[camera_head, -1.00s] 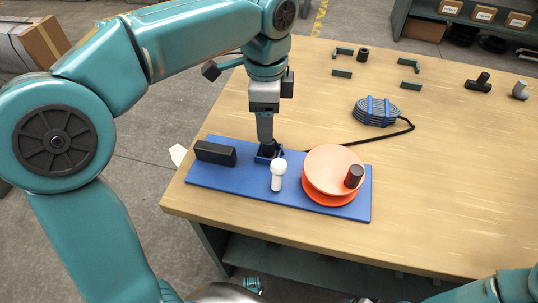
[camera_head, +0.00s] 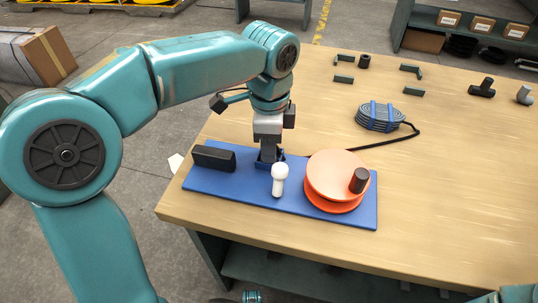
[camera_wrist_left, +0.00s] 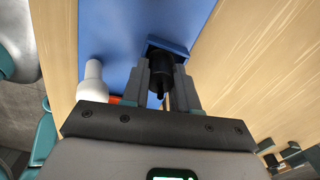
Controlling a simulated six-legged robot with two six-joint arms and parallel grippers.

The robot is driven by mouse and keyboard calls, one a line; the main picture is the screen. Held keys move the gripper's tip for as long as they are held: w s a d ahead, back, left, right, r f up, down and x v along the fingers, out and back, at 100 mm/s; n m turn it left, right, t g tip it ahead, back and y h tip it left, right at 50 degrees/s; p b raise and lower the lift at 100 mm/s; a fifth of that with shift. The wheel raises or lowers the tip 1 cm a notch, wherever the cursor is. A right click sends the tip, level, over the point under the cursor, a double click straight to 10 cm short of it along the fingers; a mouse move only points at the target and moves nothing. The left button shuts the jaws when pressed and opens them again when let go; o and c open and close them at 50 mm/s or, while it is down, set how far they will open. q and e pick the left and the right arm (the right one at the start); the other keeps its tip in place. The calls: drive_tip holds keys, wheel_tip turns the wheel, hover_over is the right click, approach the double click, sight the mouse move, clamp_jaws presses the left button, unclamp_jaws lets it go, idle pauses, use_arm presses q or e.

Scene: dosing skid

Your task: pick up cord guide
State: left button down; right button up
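A black cylindrical piece (camera_wrist_left: 161,72), which I take to be the cord guide, sits in a small blue holder (camera_wrist_left: 178,48) on the blue baseplate (camera_head: 225,183). In the head view my left gripper (camera_head: 267,158) points down into this holder (camera_head: 281,157) and hides most of the black piece. In the left wrist view the grey fingers of the left gripper (camera_wrist_left: 163,75) stand on either side of the black piece, very near it. I cannot tell whether they press on it. My right gripper is not in view.
A white knobbed post (camera_head: 279,180) stands close in front of the holder. An orange reel (camera_head: 335,175) with a dark handle is to its right and a black block (camera_head: 213,157) to its left. A grey cord coil (camera_head: 380,117) lies behind.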

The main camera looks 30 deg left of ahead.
use_arm(q)
wheel_tip(320, 180, up, 20)
drive_tip(key=p, duration=0.8)
drive_tip(key=shift+p, duration=0.3)
